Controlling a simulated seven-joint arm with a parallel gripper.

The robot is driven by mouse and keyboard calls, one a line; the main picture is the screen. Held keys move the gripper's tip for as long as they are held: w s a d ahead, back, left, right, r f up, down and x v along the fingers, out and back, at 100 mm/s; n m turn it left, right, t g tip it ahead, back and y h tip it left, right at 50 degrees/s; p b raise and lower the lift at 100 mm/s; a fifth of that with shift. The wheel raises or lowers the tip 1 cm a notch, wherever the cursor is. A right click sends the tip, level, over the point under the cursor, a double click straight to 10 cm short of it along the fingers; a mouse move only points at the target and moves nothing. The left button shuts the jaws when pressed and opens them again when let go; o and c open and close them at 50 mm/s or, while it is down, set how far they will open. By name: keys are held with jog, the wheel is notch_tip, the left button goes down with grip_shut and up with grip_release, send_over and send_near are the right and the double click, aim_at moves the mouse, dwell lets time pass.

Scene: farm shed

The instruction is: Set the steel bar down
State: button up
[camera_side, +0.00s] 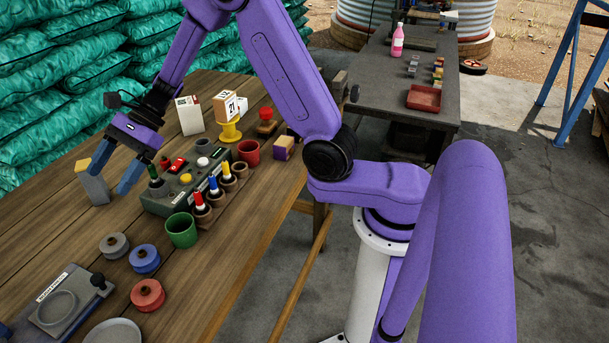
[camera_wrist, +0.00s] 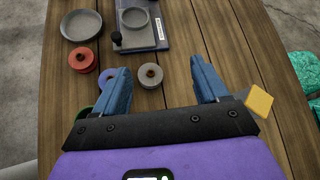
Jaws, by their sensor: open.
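The steel bar appears to be the grey upright block with a yellow top (camera_side: 95,189) on the wooden table, at the left in the side view. In the wrist view its yellow end (camera_wrist: 260,101) shows at the right, outside the jaws beside the right finger. My gripper (camera_side: 115,170) has blue fingers spread apart, pointing down over the table. In the side view its left finger overlaps the bar's upper part; I cannot tell whether they touch. The wrist view shows the gripper (camera_wrist: 160,75) with nothing held between the fingers.
A control box (camera_side: 170,198) with buttons and a rack of coloured-handled tools (camera_side: 225,190) stand right of the gripper. A green cup (camera_side: 181,231), several knobbed discs including a blue one (camera_side: 145,260), and a grey plate device (camera_side: 62,303) are nearer. Bare wood surrounds the bar.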

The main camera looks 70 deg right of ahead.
jog(key=s+a+n+g+h, duration=0.1)
jog(key=s+n+g+h, duration=0.45)
jog(key=s+n, duration=1.1)
jog(key=s+d+n+t+h, duration=0.1)
jog(key=s+d+n+h, duration=0.1)
jog(key=s+d+n, duration=0.4)
jog(key=s+d+n+t+h, duration=0.2)
jog(key=s+d+n, duration=0.4)
jog(key=s, duration=0.7)
jog(key=shift+d+r+n+h, duration=0.15)
jog(key=shift+r+n+h, duration=0.2)
jog(key=shift+n, duration=0.4)
